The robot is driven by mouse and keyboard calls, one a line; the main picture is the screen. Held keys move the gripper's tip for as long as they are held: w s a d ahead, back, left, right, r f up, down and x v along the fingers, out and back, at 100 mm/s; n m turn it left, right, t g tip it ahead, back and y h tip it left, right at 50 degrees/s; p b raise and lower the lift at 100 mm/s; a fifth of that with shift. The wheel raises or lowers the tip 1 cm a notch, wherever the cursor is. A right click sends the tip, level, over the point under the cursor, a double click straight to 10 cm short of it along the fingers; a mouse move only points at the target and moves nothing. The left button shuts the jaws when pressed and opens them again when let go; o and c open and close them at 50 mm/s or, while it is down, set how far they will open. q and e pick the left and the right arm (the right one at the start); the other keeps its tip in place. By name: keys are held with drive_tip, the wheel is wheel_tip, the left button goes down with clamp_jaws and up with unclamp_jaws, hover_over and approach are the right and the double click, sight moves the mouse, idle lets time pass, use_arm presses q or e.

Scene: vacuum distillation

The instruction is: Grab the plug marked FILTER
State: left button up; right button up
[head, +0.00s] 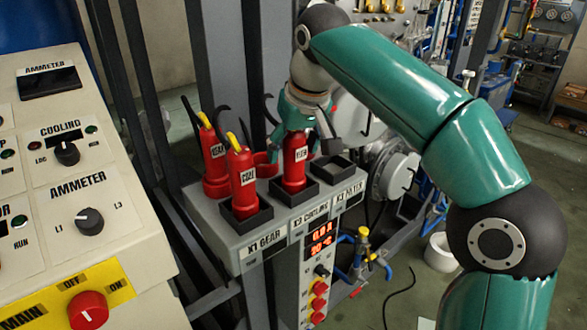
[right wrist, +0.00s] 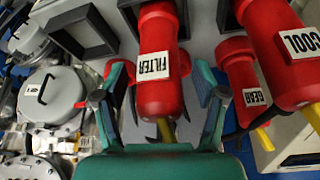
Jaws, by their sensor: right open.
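The red plug marked FILTER (head: 294,165) stands upright in the middle socket, above the X2 COOLING label. My right gripper (head: 296,137) comes down on it from above and hides its top. In the right wrist view the FILTER plug (right wrist: 158,85) lies between the two spread fingers of the right gripper (right wrist: 160,88). Gaps show on both sides of the plug, so the gripper is open around it without gripping. My left gripper is in neither view.
The red COOL plug (head: 242,180) stands in the X1 GEAR socket, close by. The red GEAR plug (head: 212,155) stands behind it. The X3 FILTER socket (head: 332,168) is empty. A control panel (head: 60,180) fills the left side.

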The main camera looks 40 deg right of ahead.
clamp_jaws()
idle(0.3)
drive_tip(key=shift+r, duration=0.2)
